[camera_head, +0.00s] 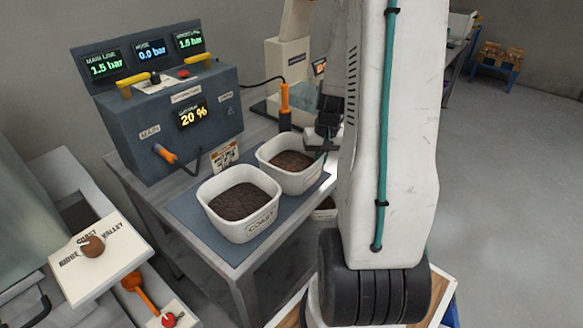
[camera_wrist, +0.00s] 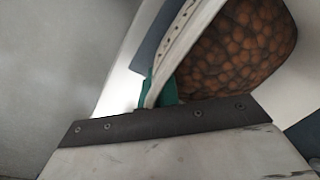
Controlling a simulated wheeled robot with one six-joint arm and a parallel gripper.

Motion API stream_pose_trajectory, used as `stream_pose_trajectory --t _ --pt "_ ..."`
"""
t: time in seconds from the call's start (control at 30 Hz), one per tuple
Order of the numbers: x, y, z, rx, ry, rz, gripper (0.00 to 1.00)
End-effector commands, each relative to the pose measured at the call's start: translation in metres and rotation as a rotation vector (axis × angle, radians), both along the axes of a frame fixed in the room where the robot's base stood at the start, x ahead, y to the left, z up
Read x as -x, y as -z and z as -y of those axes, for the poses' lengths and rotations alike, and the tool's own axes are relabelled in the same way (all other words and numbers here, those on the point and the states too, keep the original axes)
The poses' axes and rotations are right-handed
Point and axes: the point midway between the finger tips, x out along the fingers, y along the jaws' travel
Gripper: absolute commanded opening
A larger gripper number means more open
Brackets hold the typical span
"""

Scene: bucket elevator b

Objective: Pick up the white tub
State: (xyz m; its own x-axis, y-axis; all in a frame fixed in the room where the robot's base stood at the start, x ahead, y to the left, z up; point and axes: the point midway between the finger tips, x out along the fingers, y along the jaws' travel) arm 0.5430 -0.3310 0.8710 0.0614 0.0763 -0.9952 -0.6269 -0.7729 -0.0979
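Two white tubs with dark brown granular contents stand on a blue-grey mat (camera_head: 184,207). The nearer tub (camera_head: 250,228) is marked COAST. The farther tub (camera_head: 292,182) is up and right of it, its right side partly hidden by my arm. My gripper (camera_head: 326,144) is at the farther tub's right rim. In the wrist view, the tub's pale rim (camera_wrist: 176,40) runs down between the teal fingertips of my gripper (camera_wrist: 158,92). The fingertips lie against both sides of the rim with no clear gap. Round brown pellets (camera_wrist: 235,45) fill the tub there.
A dark control box (camera_head: 175,120) with lit displays stands behind the tubs. A small sign (camera_head: 225,156) and an orange-handled tool (camera_head: 285,105) stand close to the farther tub. Open floor lies right.

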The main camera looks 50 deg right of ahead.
Motion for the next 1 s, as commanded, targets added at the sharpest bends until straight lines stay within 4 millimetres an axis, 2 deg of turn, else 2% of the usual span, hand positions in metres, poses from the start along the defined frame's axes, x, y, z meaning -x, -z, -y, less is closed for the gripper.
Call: stream_pose_trajectory --t 0.77,0.87,1.0 --pt "0.000 -0.002 0.000 0.001 0.000 0.002 0.00" --pt "-0.001 -0.010 0.001 0.003 0.000 0.004 0.00" --pt "-0.001 -0.035 0.001 0.005 0.000 0.005 0.00"
